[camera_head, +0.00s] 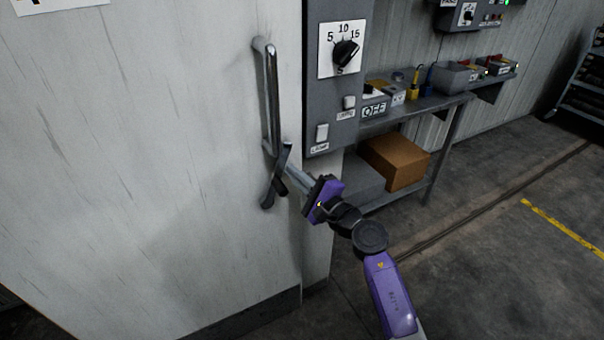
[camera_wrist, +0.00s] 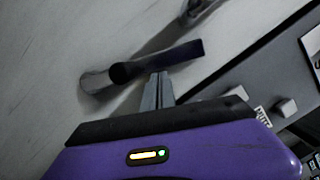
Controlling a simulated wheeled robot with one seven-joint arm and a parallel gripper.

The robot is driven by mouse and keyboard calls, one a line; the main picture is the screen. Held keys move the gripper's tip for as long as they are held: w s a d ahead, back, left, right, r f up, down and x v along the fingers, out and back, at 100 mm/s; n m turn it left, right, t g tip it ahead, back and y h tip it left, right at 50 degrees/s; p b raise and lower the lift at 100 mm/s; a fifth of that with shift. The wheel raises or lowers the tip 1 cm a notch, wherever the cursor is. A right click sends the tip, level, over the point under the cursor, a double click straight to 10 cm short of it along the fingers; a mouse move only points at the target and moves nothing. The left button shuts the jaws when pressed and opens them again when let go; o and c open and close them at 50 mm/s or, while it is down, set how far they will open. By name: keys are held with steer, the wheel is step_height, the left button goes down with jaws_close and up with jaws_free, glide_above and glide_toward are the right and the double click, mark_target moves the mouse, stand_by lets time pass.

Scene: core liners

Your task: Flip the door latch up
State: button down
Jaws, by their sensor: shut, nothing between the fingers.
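A pale, scuffed door (camera_head: 150,150) fills the left of the head view. On it is a tall metal handle (camera_head: 272,95). At the handle's lower end, a dark latch bar (camera_head: 277,178) slants across, its top tilted right. In the wrist view the dark bar (camera_wrist: 178,57) runs from a round end near the door toward the upper right. My gripper (camera_head: 287,170) is shut and empty, pointing left at the bar. In the wrist view its narrow fingertips (camera_wrist: 158,77) are right beside the bar. I cannot tell whether they touch it.
Right of the handle is a grey control panel (camera_head: 336,110) with a dial and switches. Beyond it a bench (camera_head: 440,103) holds small boxes and tools, with a brown carton (camera_head: 394,161) below. A cart (camera_head: 584,85) stands far right. The floor at right is clear.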

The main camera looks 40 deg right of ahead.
mark_target(277, 168)
steer(key=shift+w+a+r+p, duration=0.2)
steer(key=shift+a+r, duration=0.1)
steer(key=shift+a, duration=0.2)
steer(key=shift+w+a+r+p, duration=0.1)
steer(key=shift+a+r+p, duration=0.15)
steer(key=shift+a, duration=0.3)
steer(key=shift+w+a+r+p, duration=0.15)
steer(key=shift+a+r, duration=0.15)
steer(key=shift+a, duration=0.2)
